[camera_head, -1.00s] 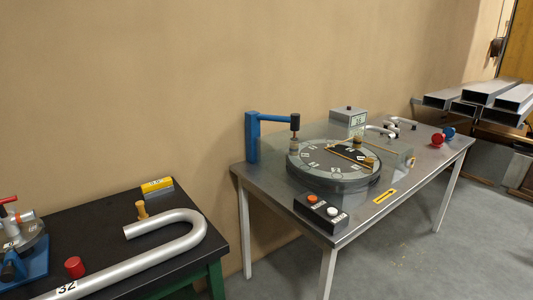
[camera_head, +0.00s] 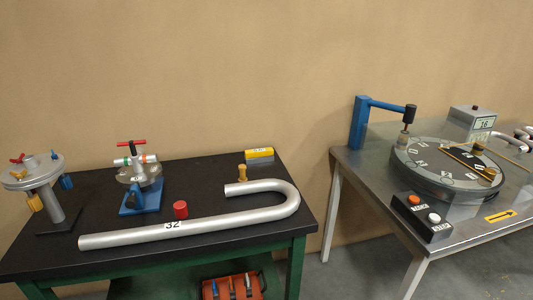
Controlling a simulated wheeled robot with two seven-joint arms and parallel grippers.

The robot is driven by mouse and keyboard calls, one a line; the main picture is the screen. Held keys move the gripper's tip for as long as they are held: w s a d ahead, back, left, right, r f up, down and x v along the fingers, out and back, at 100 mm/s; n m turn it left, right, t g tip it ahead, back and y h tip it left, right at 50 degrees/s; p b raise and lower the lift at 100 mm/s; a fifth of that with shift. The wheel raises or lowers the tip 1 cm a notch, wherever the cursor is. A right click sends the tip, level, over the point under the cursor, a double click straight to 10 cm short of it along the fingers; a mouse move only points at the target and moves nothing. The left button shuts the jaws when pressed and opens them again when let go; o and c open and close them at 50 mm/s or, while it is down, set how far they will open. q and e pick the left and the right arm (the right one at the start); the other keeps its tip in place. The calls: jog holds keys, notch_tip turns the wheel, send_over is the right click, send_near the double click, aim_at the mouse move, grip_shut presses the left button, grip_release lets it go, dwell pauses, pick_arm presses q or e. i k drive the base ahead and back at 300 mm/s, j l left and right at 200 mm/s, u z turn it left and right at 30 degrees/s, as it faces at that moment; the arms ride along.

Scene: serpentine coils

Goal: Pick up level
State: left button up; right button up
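A small yellow box-shaped thing with a dark grey lower face (camera_head: 260,154), which looks like the level, lies at the back right of the black-topped table (camera_head: 110,190). A small marking on its yellow part is too small to read. It is apart from the bent silver pipe (camera_head: 215,222) in front of it. Neither of my grippers shows in the head view.
A small wooden peg (camera_head: 242,172) and a red cylinder (camera_head: 180,209) stand near the pipe. A blue-based fixture (camera_head: 141,190) and a round-topped stand (camera_head: 48,205) are to the left. A metal table (camera_head: 360,165) with a round dial (camera_head: 440,185) stands right.

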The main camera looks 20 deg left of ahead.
aim_at(262, 155)
jog(key=u, duration=1.05)
jog(key=i+l, duration=0.6)
jog(key=i, duration=0.1)
